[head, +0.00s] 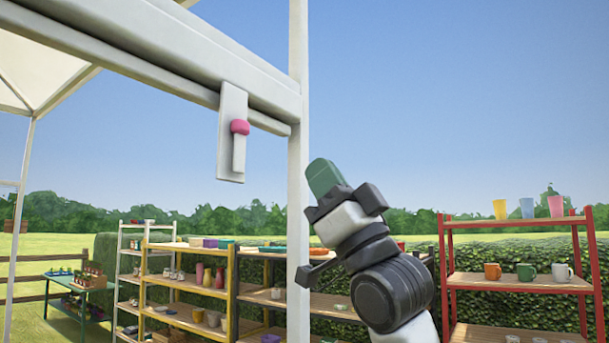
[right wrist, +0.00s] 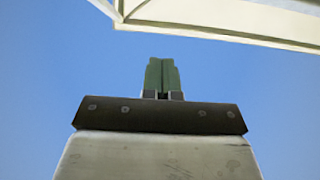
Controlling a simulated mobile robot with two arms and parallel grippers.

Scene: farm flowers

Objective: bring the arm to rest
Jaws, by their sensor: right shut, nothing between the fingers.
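My right gripper (head: 324,176) is raised in the middle of the head view, its green fingers pointing up and a little left. It stands in front of the white post and the sky. The right wrist view shows its two green fingers (right wrist: 162,75) side by side and closed, with nothing between them. Behind them is blue sky. My left gripper is in neither view.
A white canopy beam (head: 180,55) and post (head: 299,120) stand close by on the left. A panel with a pink knob (head: 240,127) hangs from the beam. A yellow shelf (head: 233,290) and a red shelf (head: 445,270) hold vases and cups. Open sky lies right.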

